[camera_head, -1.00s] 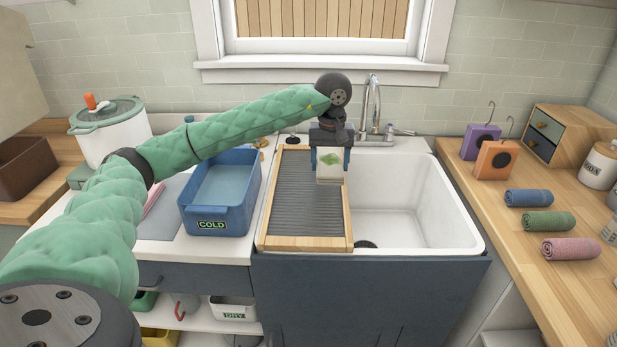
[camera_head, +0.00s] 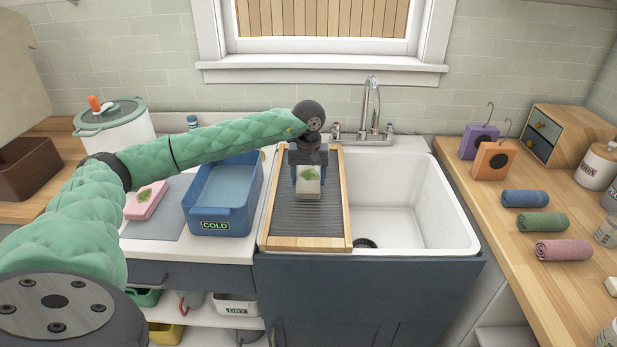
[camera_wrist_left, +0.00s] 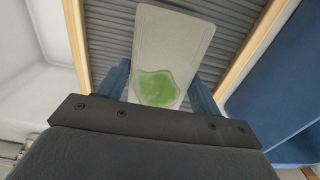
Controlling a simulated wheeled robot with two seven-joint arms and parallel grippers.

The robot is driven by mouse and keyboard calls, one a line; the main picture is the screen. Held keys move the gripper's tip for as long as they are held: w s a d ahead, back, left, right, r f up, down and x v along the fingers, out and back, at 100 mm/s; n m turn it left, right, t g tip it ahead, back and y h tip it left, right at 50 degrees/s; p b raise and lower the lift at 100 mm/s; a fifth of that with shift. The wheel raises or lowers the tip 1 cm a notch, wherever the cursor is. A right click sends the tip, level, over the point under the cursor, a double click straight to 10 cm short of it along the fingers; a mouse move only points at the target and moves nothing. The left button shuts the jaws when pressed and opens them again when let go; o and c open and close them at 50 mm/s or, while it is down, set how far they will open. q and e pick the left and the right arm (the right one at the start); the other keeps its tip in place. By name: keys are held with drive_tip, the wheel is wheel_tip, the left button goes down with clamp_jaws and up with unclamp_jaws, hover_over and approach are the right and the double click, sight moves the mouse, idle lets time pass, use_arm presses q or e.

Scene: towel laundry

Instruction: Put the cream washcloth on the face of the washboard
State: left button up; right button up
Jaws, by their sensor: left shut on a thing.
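The cream washcloth (camera_head: 308,188) is folded and has a green patch on it. My left gripper (camera_head: 309,172) is shut on it, over the upper middle of the washboard (camera_head: 305,218). The washboard has a ribbed grey face in a wooden frame and lies across the left side of the sink. In the left wrist view the washcloth (camera_wrist_left: 172,50) sits between the blue fingers, with the ribs of the washboard (camera_wrist_left: 110,40) behind it. I cannot tell whether the cloth touches the ribs. My right gripper is not in view.
A blue tub marked COLD (camera_head: 222,195) stands left of the washboard. The white sink basin (camera_head: 400,215) is open at right. Rolled blue, green and pink towels (camera_head: 542,222) lie on the right counter.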

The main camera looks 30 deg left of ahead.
use_arm(q)
drive_tip(key=shift+f, duration=0.45)
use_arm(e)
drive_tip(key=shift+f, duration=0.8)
use_arm(q)
drive_tip(key=shift+f, duration=0.1)
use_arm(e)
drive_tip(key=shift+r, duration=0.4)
use_arm(q)
drive_tip(key=o, duration=1.1)
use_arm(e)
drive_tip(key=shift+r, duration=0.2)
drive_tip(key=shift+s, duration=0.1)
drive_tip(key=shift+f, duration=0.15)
